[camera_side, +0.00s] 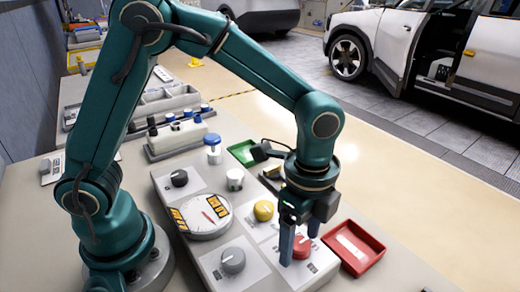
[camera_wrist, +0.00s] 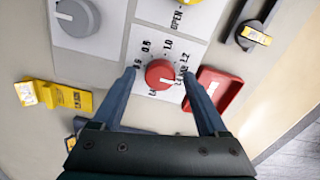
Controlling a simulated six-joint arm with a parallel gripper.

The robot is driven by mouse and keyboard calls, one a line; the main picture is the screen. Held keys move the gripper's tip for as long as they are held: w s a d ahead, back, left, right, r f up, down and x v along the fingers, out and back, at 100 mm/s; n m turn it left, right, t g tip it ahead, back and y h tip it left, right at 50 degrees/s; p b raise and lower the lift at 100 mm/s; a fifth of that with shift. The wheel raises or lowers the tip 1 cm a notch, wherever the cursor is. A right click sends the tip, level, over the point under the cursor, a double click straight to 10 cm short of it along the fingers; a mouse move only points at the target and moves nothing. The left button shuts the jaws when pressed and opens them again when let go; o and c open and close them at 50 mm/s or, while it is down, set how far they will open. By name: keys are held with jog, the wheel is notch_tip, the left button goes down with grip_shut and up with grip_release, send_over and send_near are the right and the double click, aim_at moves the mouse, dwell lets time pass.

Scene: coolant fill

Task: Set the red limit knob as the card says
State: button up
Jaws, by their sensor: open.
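The red limit knob (camera_side: 302,247) sits on a white scale plate at the panel's front right. In the wrist view the knob (camera_wrist: 158,74) shows a white pointer line aimed right, toward the scale's higher end; 1.0 and 1.2 are legible above it. My gripper (camera_side: 298,249) points down with its blue-grey fingers on either side of the knob. In the wrist view the gripper (camera_wrist: 159,75) is open, with a gap on both sides. I cannot tell which card the task means; a small white card (camera_side: 50,168) lies at the far left, unreadable.
A red tray (camera_side: 373,257) lies close right of the knob. A yellow knob (camera_side: 264,210), a grey knob (camera_side: 232,260), a black knob (camera_side: 180,178) and a round gauge (camera_side: 212,226) share the panel. A yellow labelled piece (camera_wrist: 55,97) lies left in the wrist view.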

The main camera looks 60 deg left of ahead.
jog(key=shift+f, duration=0.1)
jog(key=shift+c, duration=0.3)
grip_shut()
jog(key=shift+n, duration=0.4)
jog(key=n, duration=0.3)
jog(key=shift+n, duration=0.3)
jog(key=n, duration=0.4)
jog(key=shift+n, duration=0.3)
jog(key=n, duration=0.8)
jog(key=shift+n, duration=0.3)
